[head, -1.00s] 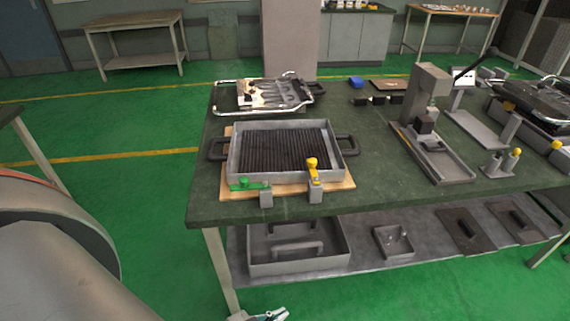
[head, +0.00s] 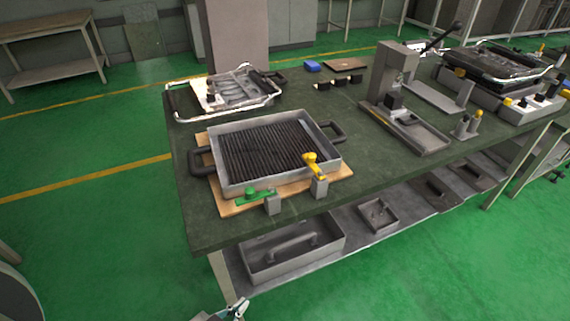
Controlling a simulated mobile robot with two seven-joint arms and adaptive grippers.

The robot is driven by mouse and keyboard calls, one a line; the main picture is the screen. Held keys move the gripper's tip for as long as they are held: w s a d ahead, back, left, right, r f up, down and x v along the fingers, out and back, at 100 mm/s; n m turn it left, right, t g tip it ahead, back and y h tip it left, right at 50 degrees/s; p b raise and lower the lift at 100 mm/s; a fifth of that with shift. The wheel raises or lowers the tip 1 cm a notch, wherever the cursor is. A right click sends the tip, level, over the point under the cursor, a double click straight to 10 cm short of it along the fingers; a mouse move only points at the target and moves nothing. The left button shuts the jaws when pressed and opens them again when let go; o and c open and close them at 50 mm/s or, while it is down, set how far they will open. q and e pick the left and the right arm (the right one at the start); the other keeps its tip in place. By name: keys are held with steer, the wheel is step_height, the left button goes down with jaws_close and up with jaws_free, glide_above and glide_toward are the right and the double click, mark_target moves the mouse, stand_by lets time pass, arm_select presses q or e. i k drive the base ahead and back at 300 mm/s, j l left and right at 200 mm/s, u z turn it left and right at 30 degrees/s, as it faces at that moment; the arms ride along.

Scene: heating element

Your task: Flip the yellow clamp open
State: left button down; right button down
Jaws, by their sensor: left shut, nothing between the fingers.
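The yellow clamp (head: 313,165) sits on a small grey block (head: 319,188) at the near right corner of the grey pan (head: 262,181). Its handle slants up and to the left, with its knob over the pan's near rim. A green clamp (head: 252,195) lies low and flat beside another grey block (head: 272,204) at the near left corner. The pan, with a dark ribbed inside, rests on a wooden board (head: 341,172). My left gripper (head: 238,309) is at the bottom edge, partly cut off, shut and empty, well below and apart from the clamp. My right gripper is out of view.
The dark green workbench (head: 365,172) has a grey press stand (head: 392,95) to the right and a metal-framed element (head: 228,92) behind the pan. A lower shelf holds a grey box (head: 290,258). The bench's near edge lies between my gripper and the clamp.

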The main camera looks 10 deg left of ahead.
mark_target(309, 158)
steer(key=k+j, duration=0.1)
steer(key=j, duration=1.4)
